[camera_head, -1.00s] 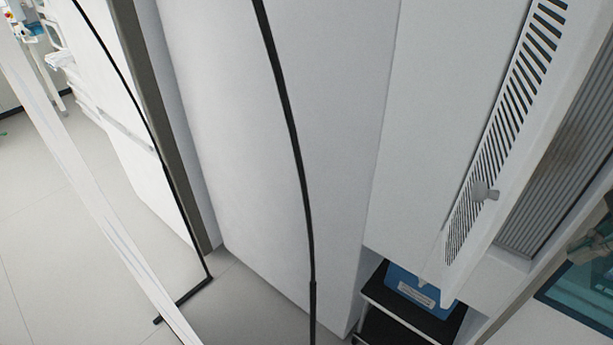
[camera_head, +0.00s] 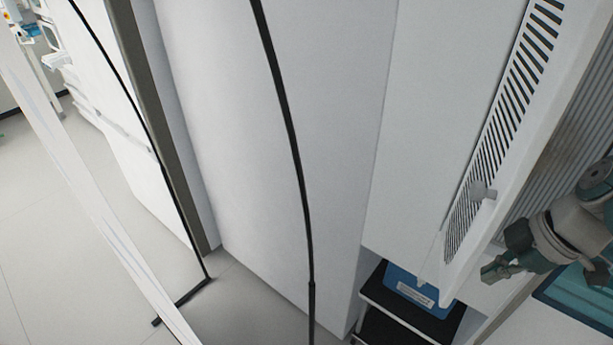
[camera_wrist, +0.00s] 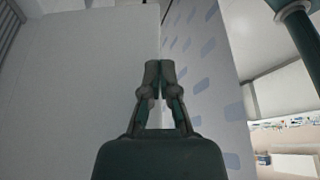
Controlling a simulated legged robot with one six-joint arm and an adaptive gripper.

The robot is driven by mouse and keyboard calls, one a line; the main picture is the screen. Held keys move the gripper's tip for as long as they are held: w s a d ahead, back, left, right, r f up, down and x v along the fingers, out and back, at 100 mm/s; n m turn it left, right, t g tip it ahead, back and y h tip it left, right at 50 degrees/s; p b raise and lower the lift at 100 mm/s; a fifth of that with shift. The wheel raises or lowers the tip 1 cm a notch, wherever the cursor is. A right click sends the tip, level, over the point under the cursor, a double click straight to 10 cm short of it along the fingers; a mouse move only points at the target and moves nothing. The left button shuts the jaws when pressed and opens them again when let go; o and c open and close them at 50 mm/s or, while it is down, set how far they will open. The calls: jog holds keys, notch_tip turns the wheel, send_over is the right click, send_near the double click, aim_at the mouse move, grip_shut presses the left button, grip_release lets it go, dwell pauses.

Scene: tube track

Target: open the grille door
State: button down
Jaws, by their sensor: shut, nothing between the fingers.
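The grille door (camera_head: 505,130) is a white panel with rows of dark slots at the right of the head view. It stands ajar, swung out from the cabinet front, with a round grey knob (camera_head: 483,191) on its slotted face. My gripper (camera_head: 497,268) is at the lower right, on the recess side of the door's lower part. In the wrist view my gripper (camera_wrist: 159,72) is shut and empty, with its fingertips together. The slotted door (camera_wrist: 198,75) runs close along the right of the fingers there; whether they touch is unclear.
A ribbed grey surface (camera_head: 577,150) shows behind the door. A tall white cabinet wall (camera_head: 430,150) stands to its left. Below are a blue box (camera_head: 408,287) and a black shelf (camera_head: 385,300). Pale floor (camera_head: 60,230) is open at the left.

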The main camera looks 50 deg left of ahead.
aim_at(470, 268)
jog(key=shift+s+a, duration=0.15)
jog(key=shift+a, duration=0.1)
jog(key=shift+s+a+m+t, duration=0.3)
jog(key=shift+s+a+m, duration=0.5)
jog(key=shift+s+a, duration=0.25)
jog(key=s+a+m+t, duration=0.1)
jog(key=s+a+m, duration=0.2)
jog(key=a, duration=0.3)
jog(key=shift+a+m+t+y, duration=0.3)
jog(key=shift+m+t, duration=0.1)
jog(key=shift+m, duration=0.4)
